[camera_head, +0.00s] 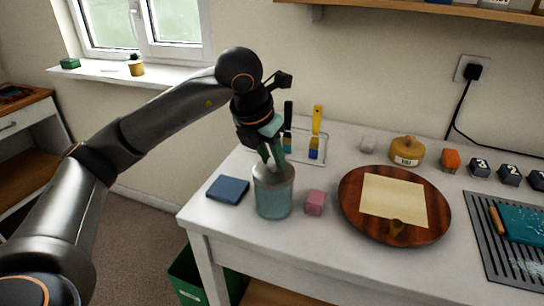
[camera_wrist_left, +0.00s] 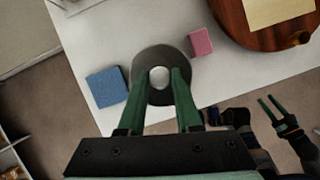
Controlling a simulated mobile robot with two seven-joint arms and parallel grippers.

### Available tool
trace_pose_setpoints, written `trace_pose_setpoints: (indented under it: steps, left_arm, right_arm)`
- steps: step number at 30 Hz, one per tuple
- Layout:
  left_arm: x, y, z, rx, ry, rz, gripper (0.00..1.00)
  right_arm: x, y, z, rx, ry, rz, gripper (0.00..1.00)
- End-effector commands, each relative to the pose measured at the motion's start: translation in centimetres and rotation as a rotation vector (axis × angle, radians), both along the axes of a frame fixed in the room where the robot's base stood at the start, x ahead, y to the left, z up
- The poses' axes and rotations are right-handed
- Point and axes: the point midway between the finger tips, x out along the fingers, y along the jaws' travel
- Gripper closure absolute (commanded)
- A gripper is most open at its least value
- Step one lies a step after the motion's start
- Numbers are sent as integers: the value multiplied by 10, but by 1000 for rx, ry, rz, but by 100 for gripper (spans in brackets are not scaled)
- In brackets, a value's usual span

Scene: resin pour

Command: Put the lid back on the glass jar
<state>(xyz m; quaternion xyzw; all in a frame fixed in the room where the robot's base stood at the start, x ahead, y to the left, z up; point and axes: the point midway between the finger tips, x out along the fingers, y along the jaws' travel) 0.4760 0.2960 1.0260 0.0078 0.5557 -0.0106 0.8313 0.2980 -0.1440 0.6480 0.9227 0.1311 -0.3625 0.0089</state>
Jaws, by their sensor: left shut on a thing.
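The glass jar (camera_head: 273,199) stands upright near the front left of the white table, with bluish contents. Its grey round lid (camera_head: 284,172) is at the jar's mouth, level as far as I can see; I cannot tell whether it rests on the rim or is just above it. My left gripper (camera_head: 269,160) comes down from above, shut on the lid's knob. In the left wrist view the green fingers (camera_wrist_left: 159,78) flank the pale knob, and the lid (camera_wrist_left: 153,59) hides the jar below. My right gripper (camera_wrist_left: 270,107) shows at lower right there, fingers apart and empty.
A blue block (camera_head: 228,189) lies left of the jar and a pink cube (camera_head: 315,202) close to its right. A round wooden board (camera_head: 433,206) with a paper sheet is farther right. A brush rack (camera_head: 318,148) stands behind. The table's front edge is near.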

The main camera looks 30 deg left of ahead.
Motion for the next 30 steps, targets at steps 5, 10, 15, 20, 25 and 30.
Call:
trace_pose_setpoints:
  steps: [5, 10, 15, 20, 25, 30]
  left_arm:
    - [0, 0, 0, 0, 0, 0, 100]
    - [0, 0, 0, 0, 0, 0, 50]
    - [0, 0, 0, 0, 0, 0, 32]
    - [0, 0, 0, 0, 0, 0, 32]
    - [0, 0, 0, 0, 0, 0, 14]
    - [0, 0, 0, 0, 0, 0, 2]
  right_arm:
    - [0, 0, 0, 0, 0, 0, 50]
    - [0, 0, 0, 0, 0, 0, 50]
    - [0, 0, 0, 0, -1, 0, 50]
    - [0, 0, 0, 0, -1, -1, 50]
    - [0, -1, 0, 0, -1, -1, 50]
    - [1, -1, 1, -1, -1, -2, 50]
